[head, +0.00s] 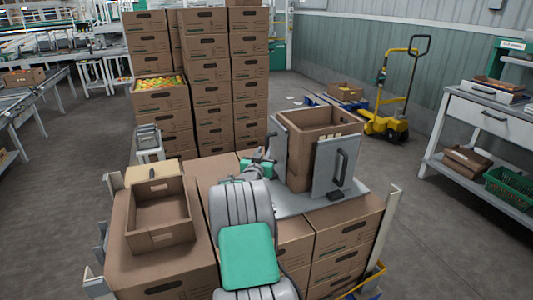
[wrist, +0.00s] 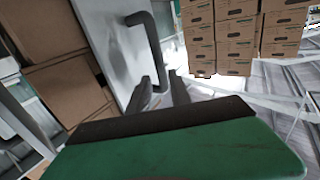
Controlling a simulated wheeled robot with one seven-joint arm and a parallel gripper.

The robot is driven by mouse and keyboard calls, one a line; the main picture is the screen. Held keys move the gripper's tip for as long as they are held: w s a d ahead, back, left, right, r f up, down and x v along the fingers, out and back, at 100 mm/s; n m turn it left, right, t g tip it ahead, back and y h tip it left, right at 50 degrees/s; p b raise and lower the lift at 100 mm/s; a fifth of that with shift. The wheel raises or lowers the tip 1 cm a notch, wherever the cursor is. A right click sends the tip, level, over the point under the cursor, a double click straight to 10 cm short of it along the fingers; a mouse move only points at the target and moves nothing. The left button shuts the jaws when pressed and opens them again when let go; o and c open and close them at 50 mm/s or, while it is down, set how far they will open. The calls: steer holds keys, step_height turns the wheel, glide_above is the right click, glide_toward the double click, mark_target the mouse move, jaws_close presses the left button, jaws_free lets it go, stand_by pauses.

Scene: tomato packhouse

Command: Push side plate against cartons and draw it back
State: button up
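A grey side plate (head: 279,152) stands upright at the left of an open brown carton (head: 318,122) on a grey base plate (head: 290,203). A second grey plate (head: 328,180) with a dark handle (head: 342,166) stands at the front right of that carton. My gripper (head: 266,158) is beside the left plate. In the wrist view a grey plate (wrist: 118,62) carries a dark bent handle (wrist: 152,45). My gripper's fingers (wrist: 160,88) are apart, with the handle's lower end between or just beyond them. Contact cannot be told.
The base plate rests on stacked cartons (head: 345,228) with pale corner posts (head: 388,225). An open empty box (head: 160,215) sits on the left. Tall carton stacks (head: 210,75) stand behind. A yellow pallet truck (head: 390,120) and a workbench (head: 480,115) are at the right, with open floor between.

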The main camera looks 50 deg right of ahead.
mark_target(267, 146)
steer(key=x, duration=0.6)
steer(key=shift+w+d, duration=0.1)
steer(key=shift+w, duration=0.1)
steer(key=shift+c, duration=0.5)
jaws_close()
steer(key=shift+r, duration=0.1)
stand_by(0.5)
